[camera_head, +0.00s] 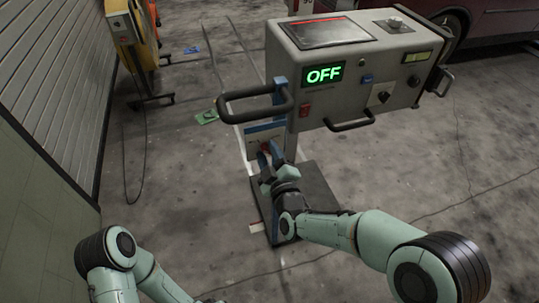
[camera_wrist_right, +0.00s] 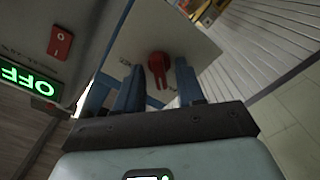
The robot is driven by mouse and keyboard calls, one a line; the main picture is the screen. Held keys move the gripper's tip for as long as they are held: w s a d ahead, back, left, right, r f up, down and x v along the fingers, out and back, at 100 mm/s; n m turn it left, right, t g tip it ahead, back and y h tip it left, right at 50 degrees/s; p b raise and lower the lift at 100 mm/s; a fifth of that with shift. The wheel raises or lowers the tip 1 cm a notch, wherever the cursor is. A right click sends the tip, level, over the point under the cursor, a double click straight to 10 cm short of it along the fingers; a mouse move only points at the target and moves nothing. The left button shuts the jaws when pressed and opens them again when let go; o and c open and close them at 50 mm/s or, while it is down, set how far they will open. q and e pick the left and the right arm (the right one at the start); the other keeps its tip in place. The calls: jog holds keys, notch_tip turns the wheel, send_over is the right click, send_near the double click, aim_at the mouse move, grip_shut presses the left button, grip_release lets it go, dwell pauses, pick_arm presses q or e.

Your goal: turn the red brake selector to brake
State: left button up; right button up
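The red brake selector (camera_wrist_right: 158,66) is a red knob on a pale plate (camera_wrist_right: 190,38) in the right wrist view. In the head view the plate (camera_head: 262,136) is on the blue post below the console, and the selector is mostly hidden by my gripper. My right gripper (camera_head: 269,157) is at the plate, pointing at the selector. In the right wrist view its two blue fingers (camera_wrist_right: 159,78) are apart, one on each side of the knob, with a gap on both sides. My left arm shows at the bottom left; its gripper is out of view.
The grey console (camera_head: 345,75) above has a green OFF display (camera_head: 323,75), a red switch (camera_head: 304,110) and black handles (camera_head: 255,103). The post stands on a dark base plate (camera_head: 318,190). A yellow machine (camera_head: 140,40) stands at the back left. Floor at left is mostly clear.

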pick_arm(q)
jog(key=shift+s+d+r+p, duration=0.3)
jog(key=shift+s+r+p, duration=0.15)
jog(key=shift+s, duration=0.2)
pick_arm(e)
jog(key=v, duration=1.3)
jog(key=shift+s, duration=0.2)
jog(key=shift+d, duration=0.1)
